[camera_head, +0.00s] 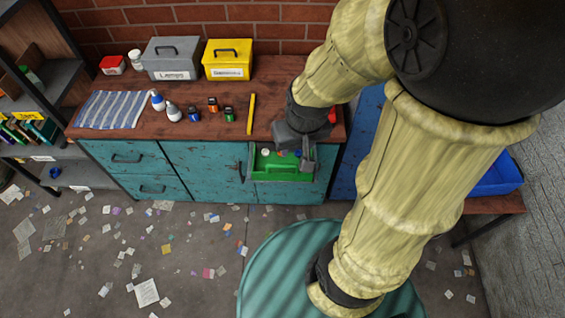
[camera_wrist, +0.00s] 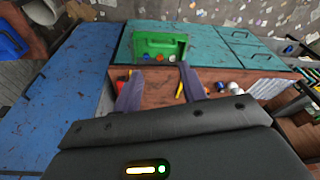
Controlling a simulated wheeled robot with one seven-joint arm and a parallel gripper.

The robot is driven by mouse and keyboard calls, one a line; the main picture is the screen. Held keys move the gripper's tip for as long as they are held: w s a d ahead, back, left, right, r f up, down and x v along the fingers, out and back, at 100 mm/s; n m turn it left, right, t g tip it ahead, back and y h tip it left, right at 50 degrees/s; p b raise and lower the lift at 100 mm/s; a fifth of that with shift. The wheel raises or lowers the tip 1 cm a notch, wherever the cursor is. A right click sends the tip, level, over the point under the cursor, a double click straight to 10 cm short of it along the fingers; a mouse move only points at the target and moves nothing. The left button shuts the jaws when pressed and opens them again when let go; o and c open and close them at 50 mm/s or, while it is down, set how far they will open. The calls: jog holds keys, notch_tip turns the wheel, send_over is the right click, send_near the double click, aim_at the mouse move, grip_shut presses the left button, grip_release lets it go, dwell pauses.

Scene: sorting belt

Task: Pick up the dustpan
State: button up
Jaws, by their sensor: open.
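A bright green tray-like thing (camera_head: 280,166) with a raised handle-like shape sits at the front of the teal cabinet, below the tabletop edge. I cannot tell whether it is the dustpan; no other dustpan is clear to me. It also shows ahead of the fingers in the wrist view (camera_wrist: 160,42), with several small round coloured things along its near edge. My gripper (camera_head: 306,154) is at its right end in the head view. In the wrist view my two fingers (camera_wrist: 159,72) are apart with nothing between them; I cannot tell whether they touch the green thing.
The wooden top (camera_head: 215,90) holds a grey box (camera_head: 171,60), a yellow box (camera_head: 228,62), a striped cloth (camera_head: 112,110), bottles and a yellow stick (camera_head: 251,114). A blue bin (camera_head: 497,177) stands right. Paper scraps litter the floor. A teal round barrel (camera_head: 290,265) stands in front.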

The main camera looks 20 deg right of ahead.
aim_at(278, 166)
jog(key=w+a+f+m+g+h, duration=0.1)
jog(key=w+a+f+m, duration=0.3)
jog(key=m, duration=0.7)
jog(key=w+a+f+m+g+h, duration=0.1)
jog(key=w+a+f+m+h, duration=0.2)
jog(key=w+f+m, duration=0.6)
notch_tip(278, 166, down, 2)
jog(key=shift+a+f+m+h, duration=0.25)
jog(key=shift+a+m+h, duration=0.2)
jog(key=shift+m, duration=0.55)
jog(key=shift+w, duration=0.1)
jog(key=p+x, duration=0.1)
jog(key=x, duration=1.1)
jog(key=shift+d+f+p, duration=0.1)
jog(key=shift+d+p, duration=0.05)
jog(key=shift+p, duration=0.2)
